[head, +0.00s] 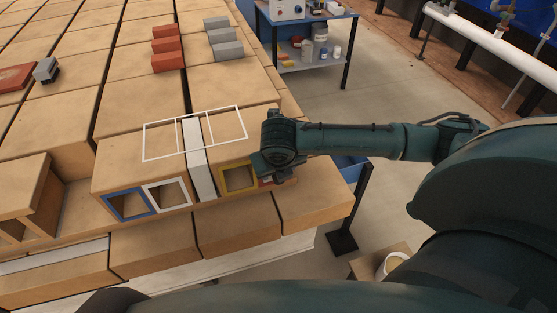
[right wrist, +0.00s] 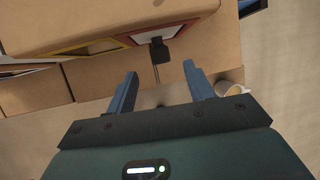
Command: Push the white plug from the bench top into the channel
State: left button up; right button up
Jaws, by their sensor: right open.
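Four framed openings line the front of the hollow bricks: blue (head: 129,216), white (head: 167,205), yellow (head: 238,191) and red (head: 265,183). The red frame is mostly hidden behind my right gripper (head: 268,172). In the right wrist view my right gripper (right wrist: 162,92) is open, with nothing between its two blue fingers. Ahead of them, a pale surface (right wrist: 145,38) lies inside the red frame (right wrist: 180,25), with a small dark block (right wrist: 159,52) in front. I cannot tell whether the pale surface is the white plug. My left gripper is not in view.
A white outline (head: 164,158) marks the brick tops, across a white strip (head: 198,165) between two bricks. Red blocks (head: 166,48) and grey blocks (head: 224,38) stand farther back. A blue table (head: 310,17) stands behind. Open floor lies at right.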

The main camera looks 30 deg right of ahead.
jog(key=shift+v, duration=2.35)
jog(key=s+a+f+m+t+y, duration=0.1)
jog(key=s+a+f+m+y, duration=0.1)
jog(key=a+f+m+y, duration=0.4)
jog(key=s+a+f+m+t+y, duration=0.2)
jog(key=a+m, duration=0.6)
jog(key=a, duration=0.2)
jog(key=s+d+f+m+t+h, duration=0.1)
jog(key=s+m, duration=0.3)
jog(key=m, duration=0.4)
jog(key=s+d+f+m+t+h, duration=0.1)
jog(key=s+d+f+m, duration=0.3)
jog(key=m, duration=0.4)
jog(key=shift+s+d+m+t+p, duration=0.25)
jog(key=shift+s+m+t+p, duration=0.2)
jog(key=shift+t, duration=0.35)
